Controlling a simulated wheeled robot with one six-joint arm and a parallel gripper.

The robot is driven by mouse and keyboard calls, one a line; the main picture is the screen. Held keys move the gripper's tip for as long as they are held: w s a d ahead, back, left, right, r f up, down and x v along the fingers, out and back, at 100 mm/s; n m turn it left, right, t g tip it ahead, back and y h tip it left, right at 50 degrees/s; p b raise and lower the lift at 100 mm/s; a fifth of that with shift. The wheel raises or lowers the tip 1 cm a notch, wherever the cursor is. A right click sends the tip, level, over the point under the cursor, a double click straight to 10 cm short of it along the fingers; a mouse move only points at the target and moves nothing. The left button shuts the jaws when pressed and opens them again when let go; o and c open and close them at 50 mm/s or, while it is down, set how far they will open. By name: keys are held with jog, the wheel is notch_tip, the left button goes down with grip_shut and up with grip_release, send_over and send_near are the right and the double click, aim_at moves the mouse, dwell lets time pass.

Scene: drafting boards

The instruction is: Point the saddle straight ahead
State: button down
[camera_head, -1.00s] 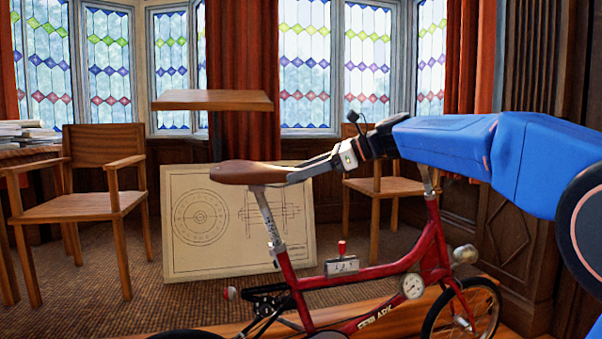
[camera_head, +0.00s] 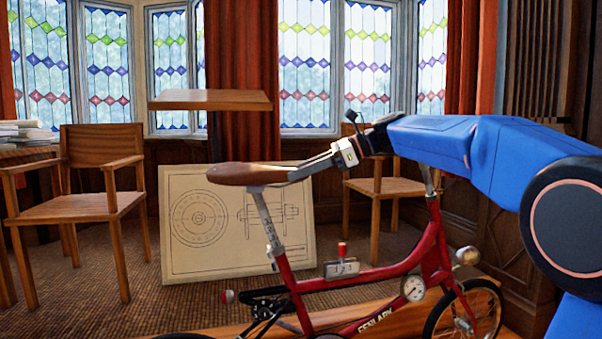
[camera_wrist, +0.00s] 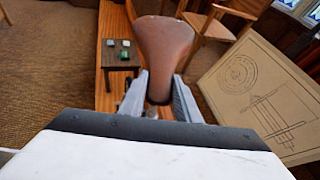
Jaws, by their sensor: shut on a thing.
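The brown leather saddle (camera_head: 240,174) sits on a silver seat post (camera_head: 268,222) of a red bicycle (camera_head: 350,278). Its wide end is at the left and its nose is at the right, on the handlebar side. My gripper (camera_head: 292,172) is shut on the nose. In the wrist view the saddle (camera_wrist: 165,48) stretches away from my gripper (camera_wrist: 160,97), one finger on each side of its narrow end. I cannot tell exactly how the saddle lines up with the frame. My arm hides the handlebars.
The front wheel (camera_head: 462,312) is at the lower right. A drawing board (camera_head: 180,262) leans behind the bicycle. Wooden chairs (camera_head: 85,205) stand behind it, with a raised wooden top (camera_head: 210,100). A small dark stool (camera_wrist: 120,62) with small items shows beside the saddle in the wrist view.

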jog(key=shift+w+a+r+n+g+h, duration=0.1)
jog(key=shift+w+a+n+g+h, duration=0.1)
jog(key=shift+w+n+g, duration=0.8)
jog(key=shift+w+a+r+n+g+h, duration=0.15)
jog(key=shift+w+n+g, duration=0.35)
jog(key=shift+w+g, duration=0.95)
jog(key=shift+d, duration=0.1)
jog(key=shift+f, duration=0.1)
jog(key=c, duration=1.3)
grip_release()
jog(key=shift+c, duration=0.2)
jog(key=shift+s+d, duration=0.1)
